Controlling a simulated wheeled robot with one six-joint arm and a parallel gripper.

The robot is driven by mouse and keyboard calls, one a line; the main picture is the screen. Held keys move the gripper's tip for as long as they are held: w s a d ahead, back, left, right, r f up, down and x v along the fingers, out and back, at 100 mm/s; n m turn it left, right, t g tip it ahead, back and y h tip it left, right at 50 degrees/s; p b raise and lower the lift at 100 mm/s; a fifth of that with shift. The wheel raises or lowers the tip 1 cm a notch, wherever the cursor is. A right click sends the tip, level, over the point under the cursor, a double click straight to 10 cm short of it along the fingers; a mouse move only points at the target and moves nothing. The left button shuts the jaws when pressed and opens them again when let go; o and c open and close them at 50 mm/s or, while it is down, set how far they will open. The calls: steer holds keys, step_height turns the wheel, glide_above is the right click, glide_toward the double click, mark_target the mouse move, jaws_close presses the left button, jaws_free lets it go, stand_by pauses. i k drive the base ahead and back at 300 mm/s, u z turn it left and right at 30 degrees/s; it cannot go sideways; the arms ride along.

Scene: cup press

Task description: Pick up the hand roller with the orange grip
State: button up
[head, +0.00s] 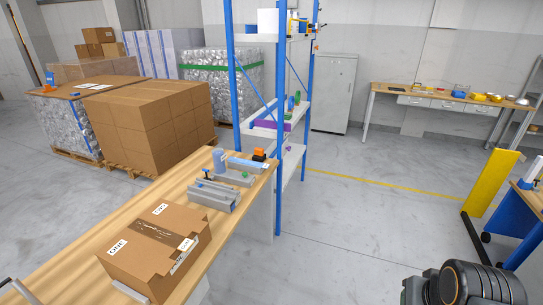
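I cannot clearly make out the hand roller in the head view. A small orange and black item (259,154) sits at the far end of the wooden workbench (120,217), but it is too small to tell what it is. Small orange and dark items (311,26) also show on the upper level of the blue-framed shelf (280,120). My gripper is not in view. A dark rounded part with an orange ring at the bottom right looks like part of my own arm.
A cardboard box (155,250) and grey fixtures (213,196) occupy the workbench. Large stacked cartons (160,123) stand behind it. A far table (440,100) holds yellow items. A yellow post (490,183) stands at right. The middle floor is clear.

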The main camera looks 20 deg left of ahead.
mark_target(259, 154)
steer(key=z, duration=0.1)
steer(key=i, duration=1.55)
steer(key=u, duration=0.3)
steer(key=i, duration=1.3)
steer(key=u, duration=1.6)
steer(key=i, duration=0.95)
steer(key=u, duration=0.95)
